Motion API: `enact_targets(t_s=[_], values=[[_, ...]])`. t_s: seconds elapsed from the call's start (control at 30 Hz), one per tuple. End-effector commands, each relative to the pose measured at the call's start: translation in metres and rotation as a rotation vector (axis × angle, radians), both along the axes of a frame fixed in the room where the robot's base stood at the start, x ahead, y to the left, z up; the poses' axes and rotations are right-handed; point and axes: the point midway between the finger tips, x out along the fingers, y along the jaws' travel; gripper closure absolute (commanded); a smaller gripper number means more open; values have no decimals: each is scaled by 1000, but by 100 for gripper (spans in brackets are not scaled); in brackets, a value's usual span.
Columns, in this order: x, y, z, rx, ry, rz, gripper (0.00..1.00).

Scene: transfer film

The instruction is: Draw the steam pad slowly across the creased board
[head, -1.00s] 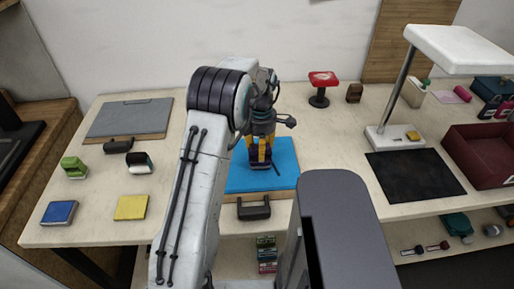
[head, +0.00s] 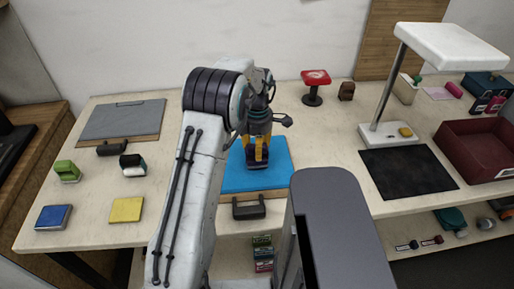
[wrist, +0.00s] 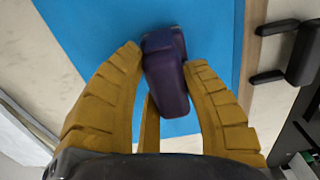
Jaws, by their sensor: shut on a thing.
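My gripper (head: 257,147) is shut on a dark purple block-like pad (head: 257,161), likely the steam pad. The pad is over the middle of a bright blue board (head: 276,177). In the wrist view the purple pad (wrist: 166,75) sits between the yellow fingers, with the blue board (wrist: 100,25) behind it. The pad's underside is hidden, so I cannot tell whether it touches the board. No crease shows clearly on the visible blue surface.
A dark handle (head: 249,209) stands at the blue board's front edge. A grey board (head: 120,122) lies at left, near a green block (head: 66,171), a blue pad (head: 54,217) and a yellow pad (head: 126,210). A lamp (head: 450,45), black mat (head: 405,175) and maroon bin (head: 470,158) are at right.

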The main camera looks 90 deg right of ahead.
Motion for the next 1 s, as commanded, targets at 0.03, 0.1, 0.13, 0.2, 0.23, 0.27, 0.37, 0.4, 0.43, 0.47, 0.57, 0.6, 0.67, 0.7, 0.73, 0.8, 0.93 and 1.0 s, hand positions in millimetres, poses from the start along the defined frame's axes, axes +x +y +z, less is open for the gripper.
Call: enact_targets(t_s=[0.03, 0.1, 0.13, 0.2, 0.23, 0.27, 0.37, 0.4, 0.43, 0.47, 0.57, 0.6, 0.67, 0.7, 0.73, 0.8, 0.93, 1.0], values=[[0, 0, 1, -1, 1, 0, 96], [0, 0, 1, -2, 1, 0, 96], [0, 0, 1, -1, 1, 0, 96], [-1, 0, 1, -1, 1, 0, 96], [-1, 0, 1, -1, 1, 0, 96], [-1, 0, 1, -1, 1, 0, 96], [-3, -1, 1, -1, 0, -1, 96], [-5, -1, 1, -1, 0, -1, 96], [-5, -1, 1, -1, 0, -1, 96], [-6, -1, 1, -2, 1, -1, 96], [-10, -1, 2, -2, 1, -1, 96], [-11, -1, 2, -2, 1, -1, 96], [-13, -1, 2, -2, 1, -1, 96], [-15, -1, 2, -2, 0, -1, 96], [-16, -1, 1, -2, 0, -1, 96], [-18, -1, 1, -1, 0, -1, 96], [-23, -2, 1, -1, 0, -1, 96], [-25, -2, 1, -2, 0, -1, 96]])
